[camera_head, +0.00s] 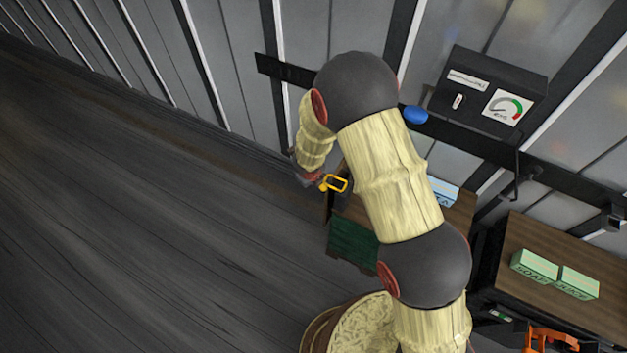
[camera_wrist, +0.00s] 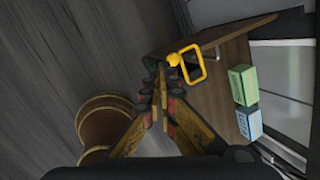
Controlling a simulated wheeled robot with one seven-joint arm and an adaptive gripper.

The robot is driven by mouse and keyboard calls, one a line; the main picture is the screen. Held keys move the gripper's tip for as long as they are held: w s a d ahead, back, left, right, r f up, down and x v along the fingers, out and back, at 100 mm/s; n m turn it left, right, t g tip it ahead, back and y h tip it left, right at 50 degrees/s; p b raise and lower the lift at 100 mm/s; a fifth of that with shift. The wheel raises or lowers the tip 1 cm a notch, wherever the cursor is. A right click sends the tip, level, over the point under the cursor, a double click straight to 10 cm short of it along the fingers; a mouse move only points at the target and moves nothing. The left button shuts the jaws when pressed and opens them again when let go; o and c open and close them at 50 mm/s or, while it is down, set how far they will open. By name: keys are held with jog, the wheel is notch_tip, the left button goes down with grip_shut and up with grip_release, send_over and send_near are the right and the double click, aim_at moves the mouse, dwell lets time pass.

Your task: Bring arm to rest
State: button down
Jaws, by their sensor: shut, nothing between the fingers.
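My arm reaches up and bends over toward the left in the head view. My gripper (camera_head: 316,181) is small there and partly hidden by its own wrist. In the wrist view my gripper (camera_wrist: 158,92) shows its fingers closed together with nothing between them. A yellow loop with a round knob (camera_wrist: 192,65) lies just past the fingertips, at the edge of a wooden tabletop (camera_wrist: 222,70). The loop also shows in the head view (camera_head: 336,184) beside the gripper. I cannot tell whether the fingers touch it.
A green box (camera_wrist: 242,84) and a blue box (camera_wrist: 249,122) stand on the tabletop. In the head view, a black gauge panel (camera_head: 480,95) is on the wall and green boxes (camera_head: 555,274) sit on the right table. Open floor (camera_head: 130,220) lies to the left.

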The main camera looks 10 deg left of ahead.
dwell(0.4)
jog(key=s+a+r+n+g+y, duration=0.25)
jog(key=s+a+n, duration=0.4)
jog(key=n, duration=0.35)
jog(key=s+d+r+n+g+y+b, duration=0.2)
jog(key=s+d+r+n+b, duration=0.6)
jog(key=r+n, duration=0.35)
jog(key=s+d+r+n+t+h+b, duration=0.1)
jog(key=s+d+b, duration=0.4)
jog(key=d+b, duration=0.5)
jog(key=s+d+r+n+t+h+b, duration=0.1)
jog(key=s+d+n+t+h+b, duration=0.2)
jog(key=d+b, duration=0.7)
jog(key=shift+s+d+r+t+b, duration=0.3)
jog(key=shift+s+d+t, duration=0.95)
jog(key=shift+d, duration=1.65)
